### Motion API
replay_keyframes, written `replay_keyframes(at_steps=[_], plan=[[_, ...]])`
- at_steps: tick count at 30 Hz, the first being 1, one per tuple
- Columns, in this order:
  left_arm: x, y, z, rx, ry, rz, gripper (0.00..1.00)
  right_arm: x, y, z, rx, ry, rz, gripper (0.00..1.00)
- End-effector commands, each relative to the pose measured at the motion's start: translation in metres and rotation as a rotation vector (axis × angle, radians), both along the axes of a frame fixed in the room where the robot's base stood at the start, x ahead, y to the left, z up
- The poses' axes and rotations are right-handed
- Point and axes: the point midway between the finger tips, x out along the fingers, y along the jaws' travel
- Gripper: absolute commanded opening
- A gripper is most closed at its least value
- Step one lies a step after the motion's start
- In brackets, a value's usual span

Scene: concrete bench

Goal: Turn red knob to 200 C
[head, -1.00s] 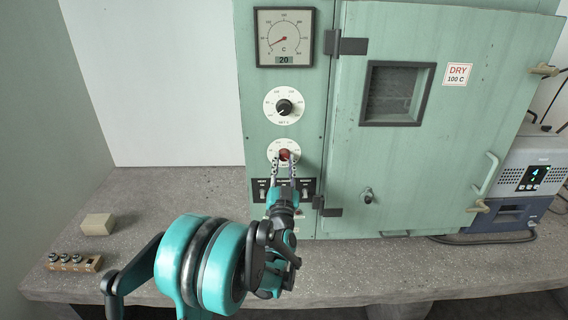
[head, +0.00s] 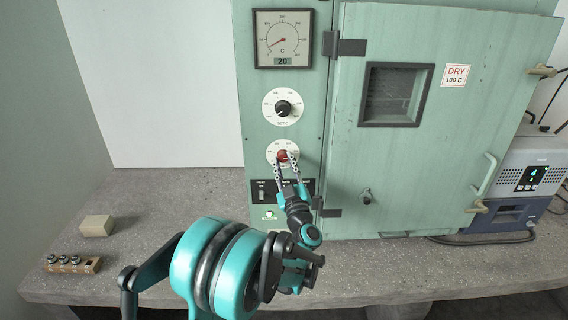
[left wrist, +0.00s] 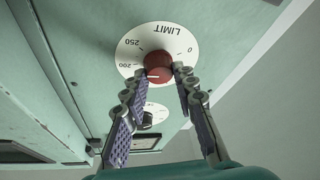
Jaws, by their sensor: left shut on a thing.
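The red knob (head: 283,156) sits on a white dial on the green oven's front panel, below the black knob (head: 283,108). In the left wrist view the red knob (left wrist: 158,69) is upside down in the picture, on a dial marked LIMIT with 0, 200 and 250 readable. A pale mark on the knob points left in that view, toward the side near 200; its exact reading is unclear. My left gripper (head: 286,163) is at the knob, its fingertips shut on its two sides. My right gripper is not in view.
A gauge (head: 284,38) above has a display reading 20. Switches and a lit green lamp (head: 269,214) are below the dial. The closed oven door (head: 430,130) is right of the panel. A beige block (head: 96,226) and a small rack (head: 74,264) lie on the bench at left.

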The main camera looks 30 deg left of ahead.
Motion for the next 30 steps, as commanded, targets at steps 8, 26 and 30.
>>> replay_keyframes(at_steps=[8,26,30], plan=[[0.0007,-0.0009,0.0012,-0.119,-0.072,0.0,0.0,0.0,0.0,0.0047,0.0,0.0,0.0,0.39],[0.0004,-0.0006,0.0008,-0.166,-0.101,0.0,0.0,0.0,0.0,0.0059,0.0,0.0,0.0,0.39],[0.0005,-0.0006,0.0009,-0.165,-0.101,-0.001,0.48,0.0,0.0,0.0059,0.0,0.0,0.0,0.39]])
